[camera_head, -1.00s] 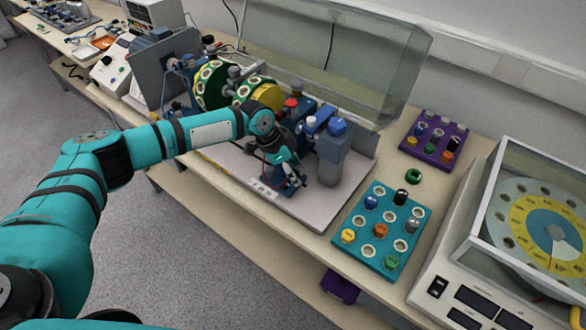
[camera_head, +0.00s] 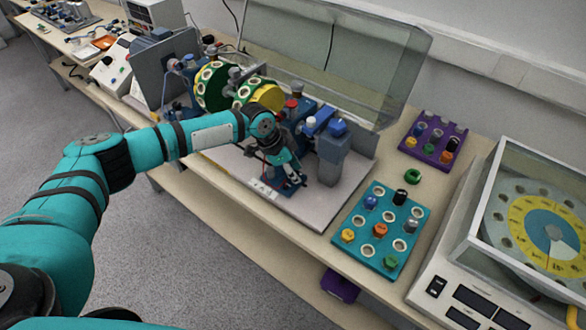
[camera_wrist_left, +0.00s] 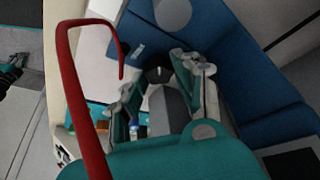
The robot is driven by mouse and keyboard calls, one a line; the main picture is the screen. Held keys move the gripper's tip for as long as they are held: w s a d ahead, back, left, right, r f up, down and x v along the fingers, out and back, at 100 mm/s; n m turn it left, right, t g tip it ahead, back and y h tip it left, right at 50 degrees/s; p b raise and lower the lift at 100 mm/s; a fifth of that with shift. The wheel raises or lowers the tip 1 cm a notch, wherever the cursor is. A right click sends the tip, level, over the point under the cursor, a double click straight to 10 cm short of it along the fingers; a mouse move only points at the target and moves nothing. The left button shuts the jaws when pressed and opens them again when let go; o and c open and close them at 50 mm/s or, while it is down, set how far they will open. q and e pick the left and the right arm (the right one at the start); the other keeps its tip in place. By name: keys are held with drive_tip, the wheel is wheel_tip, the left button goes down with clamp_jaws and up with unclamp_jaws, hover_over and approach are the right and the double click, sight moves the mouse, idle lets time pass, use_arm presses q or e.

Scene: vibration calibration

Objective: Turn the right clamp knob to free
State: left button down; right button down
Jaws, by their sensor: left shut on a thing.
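My left gripper (camera_head: 298,183) reaches down at the front of the blue machine, beside a grey-blue post with a blue cap (camera_head: 333,150). In the left wrist view its two fingers (camera_wrist_left: 165,88) stand on either side of a dark grey knob (camera_wrist_left: 160,76) with a pale mark on top. The gripper is shut on this knob, taken to be the right clamp knob. The knob sits close to a blue block (camera_wrist_left: 225,35). In the head view, the gripper hides the knob. My right gripper is not in view.
A red curved cable or hook (camera_wrist_left: 85,90) crosses the left of the wrist view. The raised clear cover (camera_head: 340,60) stands behind the machine. Green-yellow discs (camera_head: 235,88) are to the left. A teal tray (camera_head: 350,238) and a purple tray (camera_head: 410,155) lie to the right.

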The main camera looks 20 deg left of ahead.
use_arm(q)
drive_tip(key=n+p, duration=0.1)
drive_tip(key=p, duration=0.1)
drive_tip(key=n+t+p, duration=0.1)
drive_tip(key=n+p, duration=0.1)
drive_tip(key=n+y+p, duration=0.1)
drive_tip(key=n+p, duration=0.1)
drive_tip(key=p, duration=0.1)
drive_tip(key=shift+s+d+r+t, duration=0.1)
drive_tip(key=shift+r+t, duration=0.2)
drive_tip(key=shift+f+n+t+y+p, duration=0.15)
drive_tip(key=shift+n+y+p, duration=0.2)
drive_tip(key=shift+n+p, duration=0.45)
drive_tip(key=shift+f+n+t+y+p, duration=0.15)
drive_tip(key=shift+n+y+p, duration=0.2)
drive_tip(key=shift+n+p, duration=0.45)
drive_tip(key=c, duration=1)
unclamp_jaws()
drive_tip(key=shift+r, duration=0.1)
drive_tip(key=v, duration=1.2)
